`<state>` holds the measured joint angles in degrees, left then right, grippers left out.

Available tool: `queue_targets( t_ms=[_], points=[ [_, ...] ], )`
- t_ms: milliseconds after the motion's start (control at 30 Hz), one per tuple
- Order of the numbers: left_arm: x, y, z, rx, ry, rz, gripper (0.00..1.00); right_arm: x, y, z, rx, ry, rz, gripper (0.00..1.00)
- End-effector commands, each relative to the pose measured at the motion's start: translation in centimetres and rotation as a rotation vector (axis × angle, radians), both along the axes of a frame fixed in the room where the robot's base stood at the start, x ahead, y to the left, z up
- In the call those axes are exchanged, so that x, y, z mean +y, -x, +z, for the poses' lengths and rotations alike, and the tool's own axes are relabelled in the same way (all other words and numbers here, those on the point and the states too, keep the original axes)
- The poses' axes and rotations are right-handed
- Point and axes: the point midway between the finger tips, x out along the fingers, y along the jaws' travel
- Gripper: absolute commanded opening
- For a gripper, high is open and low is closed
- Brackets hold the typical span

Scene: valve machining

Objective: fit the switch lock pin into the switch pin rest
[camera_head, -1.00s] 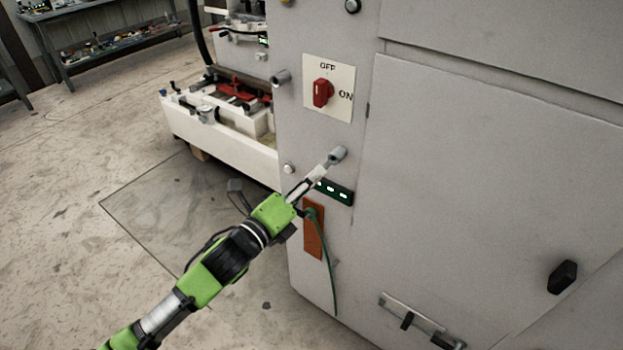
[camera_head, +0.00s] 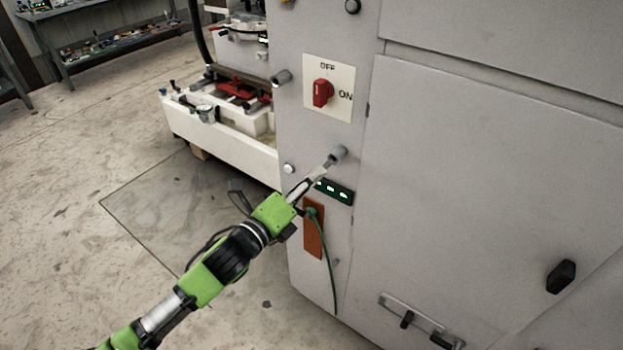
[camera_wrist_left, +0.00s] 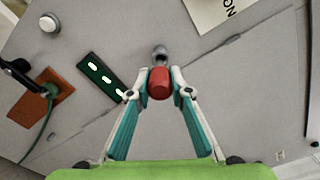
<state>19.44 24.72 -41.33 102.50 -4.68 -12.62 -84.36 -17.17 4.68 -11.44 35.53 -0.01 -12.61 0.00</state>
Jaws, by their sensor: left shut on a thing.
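The switch lock pin (camera_wrist_left: 159,83) shows as a red, rounded body clamped between the tips of my left gripper (camera_wrist_left: 159,84). In the head view my left gripper (camera_head: 319,173) reaches up to the grey machine front. The pin itself is hard to make out there. A grey, round, stubby holder, which looks like the switch pin rest (camera_head: 339,153), sticks out of the panel just past the fingertips. It also shows in the left wrist view (camera_wrist_left: 160,52), directly beyond the red pin. I cannot tell whether the pin's far end is inside it. My right gripper is out of view.
A red rotary switch (camera_head: 322,93) on a white OFF/ON plate sits above. Another grey stub (camera_head: 281,77) is left of it. A green-lit strip (camera_head: 336,191) and an orange block (camera_head: 313,229) with a green cable lie close below the gripper.

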Motion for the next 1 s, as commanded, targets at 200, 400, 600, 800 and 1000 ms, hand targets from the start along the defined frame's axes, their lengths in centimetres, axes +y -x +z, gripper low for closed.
queue_targets(
  t_ms=[200,400,600,800,1000],
  points=[
    [-0.3,-0.5,0.1,-0.002,0.001,0.0,0.0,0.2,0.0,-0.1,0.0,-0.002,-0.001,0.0],
    [-0.6,-0.8,0.0,-0.001,0.001,0.0,0.0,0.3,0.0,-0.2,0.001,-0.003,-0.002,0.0],
    [-0.9,-1.3,0.0,-0.002,0.0,-0.001,0.0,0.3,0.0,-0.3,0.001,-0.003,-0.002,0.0],
    [-1.2,-1.7,0.0,-0.001,0.001,0.0,0.0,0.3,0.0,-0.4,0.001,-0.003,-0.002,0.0],
    [-1.5,-2.1,0.1,-0.001,0.001,-0.001,0.0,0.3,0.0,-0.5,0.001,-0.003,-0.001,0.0]
  ],
)
